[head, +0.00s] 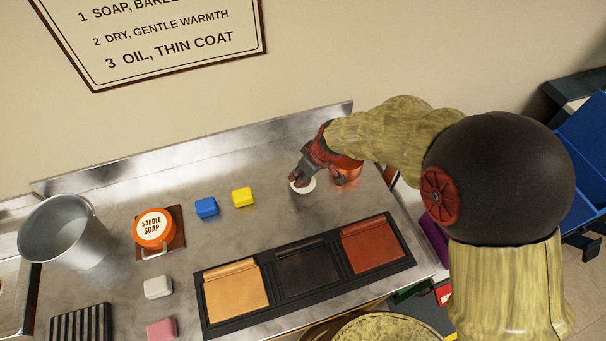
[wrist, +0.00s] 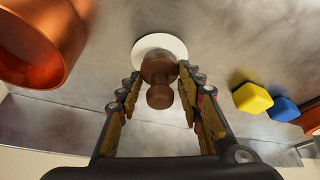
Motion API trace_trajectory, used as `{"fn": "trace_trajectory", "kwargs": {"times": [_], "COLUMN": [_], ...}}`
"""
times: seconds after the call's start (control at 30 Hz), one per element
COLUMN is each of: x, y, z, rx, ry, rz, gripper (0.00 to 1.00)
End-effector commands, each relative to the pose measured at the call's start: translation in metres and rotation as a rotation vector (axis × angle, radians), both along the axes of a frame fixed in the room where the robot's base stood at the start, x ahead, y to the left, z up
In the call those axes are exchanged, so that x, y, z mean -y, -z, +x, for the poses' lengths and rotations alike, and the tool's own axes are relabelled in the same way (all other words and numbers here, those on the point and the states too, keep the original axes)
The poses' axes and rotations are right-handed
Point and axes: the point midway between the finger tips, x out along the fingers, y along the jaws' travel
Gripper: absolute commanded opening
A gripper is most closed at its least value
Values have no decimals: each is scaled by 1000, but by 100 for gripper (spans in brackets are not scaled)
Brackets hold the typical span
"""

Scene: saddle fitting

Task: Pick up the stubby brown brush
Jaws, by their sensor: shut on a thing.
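The stubby brown brush (wrist: 159,70) shows in the wrist view as a short brown piece with a rounded knob. It stands between the fingers of my gripper (wrist: 160,82), which is shut on it. A white disc (wrist: 172,42) shows around and behind its far end; I cannot tell whether it is part of the brush or lies under it. In the head view my gripper (head: 301,177) points down at the steel counter, with the white disc (head: 303,187) just below it. There the brush is mostly hidden by the fingers.
A copper pot (head: 347,170) stands close to the right of my gripper. Yellow (head: 242,197) and blue (head: 206,208) blocks lie to the left, with the saddle soap tin (head: 153,228) and a metal bucket (head: 62,235) beyond. A black tray (head: 226,324) with leather panels lies in front.

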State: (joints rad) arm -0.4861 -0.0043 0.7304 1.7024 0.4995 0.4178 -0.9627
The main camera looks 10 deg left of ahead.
Motion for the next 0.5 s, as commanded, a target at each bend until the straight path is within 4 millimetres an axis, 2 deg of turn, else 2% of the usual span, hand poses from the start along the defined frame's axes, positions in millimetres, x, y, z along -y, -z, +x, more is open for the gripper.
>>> {"fn": "trace_trajectory", "kwargs": {"times": [0.23, 0.5], "x": [0, 13], "y": [-34, -93], "z": [-1, -49], "rx": [3, 5], "ry": [-1, -2], "rz": [2, 3], "gripper": [11, 11]}}
